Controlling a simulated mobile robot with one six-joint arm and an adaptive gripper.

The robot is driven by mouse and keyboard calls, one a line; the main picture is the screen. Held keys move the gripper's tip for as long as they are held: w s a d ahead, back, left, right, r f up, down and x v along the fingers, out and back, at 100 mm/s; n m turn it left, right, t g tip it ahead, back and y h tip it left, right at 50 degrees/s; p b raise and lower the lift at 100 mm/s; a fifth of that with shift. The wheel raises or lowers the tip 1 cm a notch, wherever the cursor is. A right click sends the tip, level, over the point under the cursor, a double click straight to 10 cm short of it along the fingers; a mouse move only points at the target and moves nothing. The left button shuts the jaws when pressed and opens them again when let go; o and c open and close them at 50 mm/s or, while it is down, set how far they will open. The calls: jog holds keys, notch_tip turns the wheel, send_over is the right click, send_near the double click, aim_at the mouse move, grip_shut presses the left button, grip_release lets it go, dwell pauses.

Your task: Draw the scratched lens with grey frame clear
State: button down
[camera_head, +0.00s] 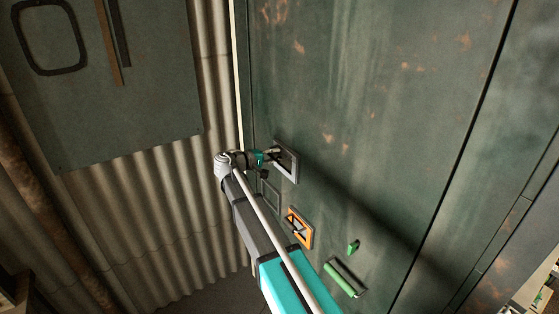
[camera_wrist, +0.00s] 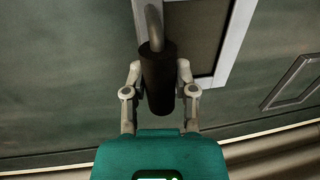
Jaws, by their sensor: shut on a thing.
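The scratched lens with the grey frame (camera_head: 288,166) is at the dark green wall panel, in the middle of the head view. In the wrist view its pale frame (camera_wrist: 234,42) surrounds a dark pane; scratches cannot be made out. A dark cylindrical grip (camera_wrist: 158,85) on a curved metal stem stands out in front of it. My gripper (camera_head: 272,154) is at the lens, and in the wrist view its two fingers (camera_wrist: 160,76) are closed on either side of the grip. Whether the frame sits flush or stands off the panel cannot be told.
Below on the panel are an empty-looking dark frame (camera_head: 269,195), an orange-framed piece (camera_head: 306,231), a green bar handle (camera_head: 345,279) and a small green knob (camera_head: 353,247). Corrugated wall (camera_head: 150,200) lies left. The panel right of the lens is clear.

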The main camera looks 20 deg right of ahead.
jog(key=shift+a, duration=0.1)
jog(key=shift+a, duration=0.4)
jog(key=shift+a, duration=0.15)
dwell(0.3)
jog(key=shift+f+v, duration=0.15)
jog(key=shift+v, duration=0.75)
jog(key=shift+f+v, duration=0.15)
jog(key=shift+v, duration=0.7)
